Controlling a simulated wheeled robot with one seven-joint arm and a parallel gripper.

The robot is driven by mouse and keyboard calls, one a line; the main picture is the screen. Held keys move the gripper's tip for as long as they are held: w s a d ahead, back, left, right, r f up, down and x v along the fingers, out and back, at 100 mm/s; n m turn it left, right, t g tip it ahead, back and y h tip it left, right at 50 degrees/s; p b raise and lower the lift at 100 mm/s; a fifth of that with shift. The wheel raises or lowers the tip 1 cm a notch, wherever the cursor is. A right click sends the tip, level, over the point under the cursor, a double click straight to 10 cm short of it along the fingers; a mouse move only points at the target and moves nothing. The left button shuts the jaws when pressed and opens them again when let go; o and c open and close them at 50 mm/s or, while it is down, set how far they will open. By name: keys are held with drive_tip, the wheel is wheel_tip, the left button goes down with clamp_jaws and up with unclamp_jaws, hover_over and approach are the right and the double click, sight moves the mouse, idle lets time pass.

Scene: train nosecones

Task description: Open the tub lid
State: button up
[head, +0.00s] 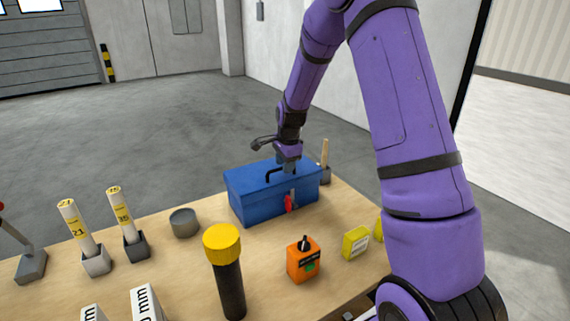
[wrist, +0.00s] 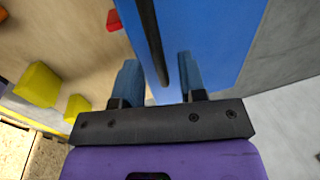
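The blue tub (head: 250,208) stands at the back of the table, with a blue lid (head: 245,176), a black handle (head: 272,175) on top and a red latch (head: 289,204) on its front. The lid looks shut. My gripper (head: 287,166) is over the right part of the lid, pointing down. In the wrist view my gripper (wrist: 160,80) has its two fingers apart, with the black handle (wrist: 150,40) running between them. The fingers do not appear to press on it. The blue lid (wrist: 210,30) fills the upper middle of that view, and the red latch (wrist: 114,20) shows at left.
The wooden table (head: 180,260) holds a grey round container (head: 184,222), a yellow-capped black cylinder (head: 226,270), an orange box (head: 303,260), a yellow block (head: 355,242) and labelled tubes in holders (head: 78,235). A wooden stick in a holder (head: 325,165) stands just right of the tub.

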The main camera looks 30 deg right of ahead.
drive_tip(key=shift+f, duration=0.1)
clamp_jaws()
drive_tip(key=shift+w, duration=0.15)
